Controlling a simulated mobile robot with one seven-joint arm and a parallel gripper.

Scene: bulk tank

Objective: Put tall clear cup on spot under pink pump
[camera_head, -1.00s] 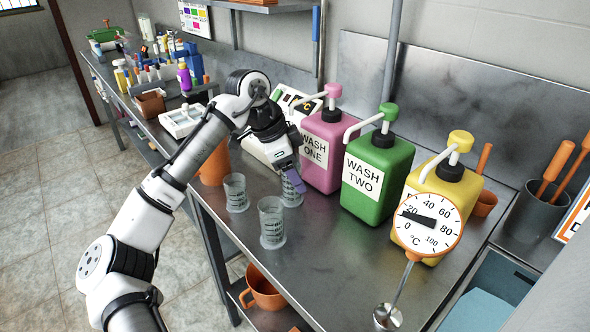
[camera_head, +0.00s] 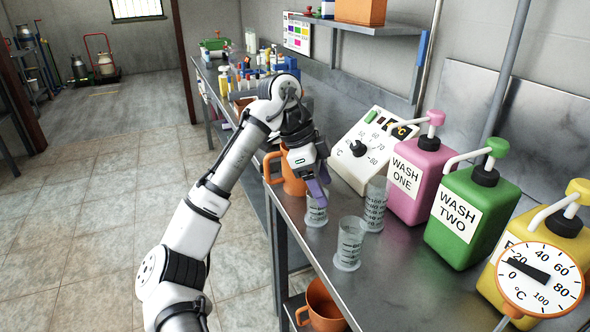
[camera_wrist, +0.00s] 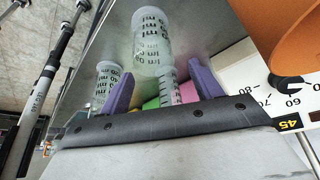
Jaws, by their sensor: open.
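Three clear graduated cups stand upright on the steel bench. One, slim and tall-looking (camera_head: 375,207), stands in front of the pink pump bottle (camera_head: 416,182), near below its spout. A second cup (camera_head: 316,213) stands to its left, and a third cup (camera_head: 350,245) nearer the front edge. My gripper (camera_head: 317,190) is open with purple fingers, over the left cup, partly hiding it. In the wrist view, a cup (camera_wrist: 152,40) shows ahead between my spread fingertips (camera_wrist: 160,66), with no clear contact. The slim cup (camera_wrist: 168,86) is beyond. The spot itself is not distinguishable.
Green (camera_head: 470,215) and yellow (camera_head: 540,240) pump bottles stand right of the pink one. A white control box (camera_head: 372,150) is behind the cups. An orange jug (camera_head: 290,175) stands close by my gripper. An orange mug (camera_head: 322,305) sits on the lower shelf.

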